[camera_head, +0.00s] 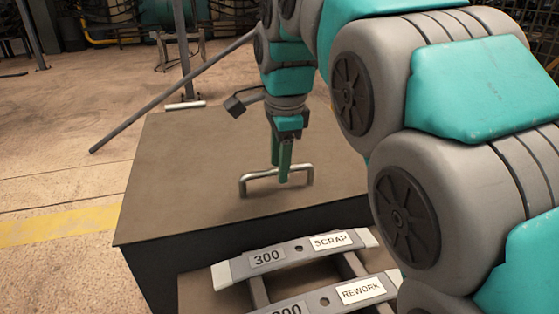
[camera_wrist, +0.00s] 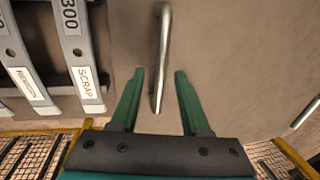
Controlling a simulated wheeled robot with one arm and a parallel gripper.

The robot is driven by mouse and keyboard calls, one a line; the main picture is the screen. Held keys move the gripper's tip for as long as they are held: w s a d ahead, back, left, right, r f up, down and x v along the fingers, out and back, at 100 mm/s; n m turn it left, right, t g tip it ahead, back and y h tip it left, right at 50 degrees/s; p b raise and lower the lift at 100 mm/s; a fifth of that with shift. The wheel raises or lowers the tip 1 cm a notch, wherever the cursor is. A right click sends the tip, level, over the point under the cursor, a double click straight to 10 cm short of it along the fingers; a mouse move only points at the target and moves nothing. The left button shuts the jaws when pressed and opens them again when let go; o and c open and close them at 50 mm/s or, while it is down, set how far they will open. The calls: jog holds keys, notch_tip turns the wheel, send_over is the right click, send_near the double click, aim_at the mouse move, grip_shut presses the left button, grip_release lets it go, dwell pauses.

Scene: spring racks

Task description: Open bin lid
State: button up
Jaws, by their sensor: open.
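The bin lid (camera_head: 190,170) is a flat brown panel lying shut on a dark bin. A silver bar handle (camera_head: 262,177) stands near the lid's front edge. It also shows in the wrist view (camera_wrist: 162,60), running upward from between the fingertips. My gripper (camera_head: 281,180) points down at the handle with green fingers. In the wrist view my gripper (camera_wrist: 159,75) is open, with one finger on each side of the handle's near end and gaps on both sides. Whether the fingertips reach below the bar cannot be told.
Grey rack bars with labels SCRAP (camera_head: 290,256) and REWORK (camera_head: 335,296) lie just in front of the bin. A grey pole (camera_head: 170,92) slants behind the lid's left side. Open floor with a yellow stripe (camera_head: 60,224) lies to the left.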

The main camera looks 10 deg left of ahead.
grip_shut()
dwell(1.3)
